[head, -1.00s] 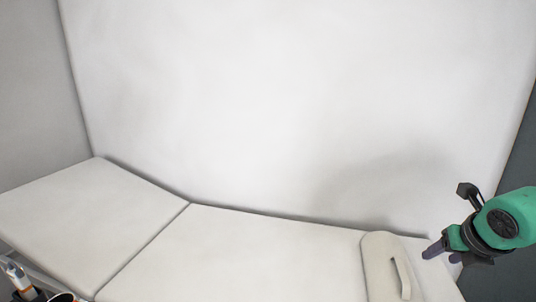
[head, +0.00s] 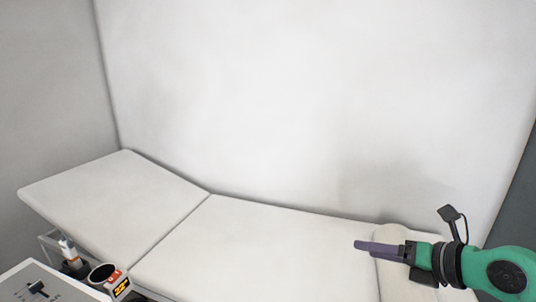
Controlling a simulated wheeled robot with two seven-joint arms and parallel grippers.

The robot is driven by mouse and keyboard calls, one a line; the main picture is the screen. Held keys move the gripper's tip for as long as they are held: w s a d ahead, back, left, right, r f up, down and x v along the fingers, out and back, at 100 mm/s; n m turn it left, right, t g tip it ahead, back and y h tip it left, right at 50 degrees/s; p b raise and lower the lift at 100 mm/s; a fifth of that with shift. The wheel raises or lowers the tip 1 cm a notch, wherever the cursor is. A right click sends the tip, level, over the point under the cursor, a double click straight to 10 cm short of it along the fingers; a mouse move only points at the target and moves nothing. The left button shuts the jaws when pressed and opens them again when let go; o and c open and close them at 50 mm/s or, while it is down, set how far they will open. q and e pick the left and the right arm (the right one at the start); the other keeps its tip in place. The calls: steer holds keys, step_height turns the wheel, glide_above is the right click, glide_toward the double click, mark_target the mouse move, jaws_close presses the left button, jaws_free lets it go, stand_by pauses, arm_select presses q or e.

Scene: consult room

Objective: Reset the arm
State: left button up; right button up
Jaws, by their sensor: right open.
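My right gripper (head: 376,248) comes in from the right on a green arm. Its purple fingers point left above the examination bed, close to the white bolster, and nothing shows between them. It is open, though the fingers nearly overlap from this angle. My left gripper is out of view.
The white examination bed (head: 240,245) runs along the wall, with its raised backrest (head: 110,195) at the left. A white bolster (head: 392,271) lies at its right end, partly behind my gripper. At lower left are a mug (head: 105,276), a bottle (head: 67,249) and a white panel (head: 30,285).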

step_height(320, 180, up, 8)
steer(key=a+m+t+y, duration=0.2)
steer(key=m+t+y, duration=0.1)
steer(key=m+t, duration=0.5)
steer(key=d+f+m+g+h, duration=0.2)
steer(key=d+f+m+h, duration=1.2)
steer(key=m, duration=0.7)
steer(key=s+a+f+m+g, duration=0.25)
steer(key=s+f+g, duration=0.25)
steer(key=f, duration=0.5)
steer(key=s+a+f+m+g+y, duration=0.1)
steer(key=s+a+f+g+y, duration=0.3)
steer(key=s+a+f+g, duration=0.65)
steer(key=s+d+f+t+p, duration=0.1)
steer(key=s+f, duration=0.1)
steer(key=f, duration=0.8)
steer(key=s+d+f+t, duration=0.1)
steer(key=f, duration=1)
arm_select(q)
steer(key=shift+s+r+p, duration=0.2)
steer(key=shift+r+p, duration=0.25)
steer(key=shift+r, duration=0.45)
arm_select(e)
steer(key=s+d+f+g, duration=0.1)
steer(key=s+d+f, duration=0.1)
steer(key=s+f, duration=1.3)
steer(key=s, duration=0.2)
steer(key=shift+s+d+f+g, duration=0.25)
steer(key=shift+s+d+g, duration=0.05)
steer(key=shift+s+g, duration=0.05)
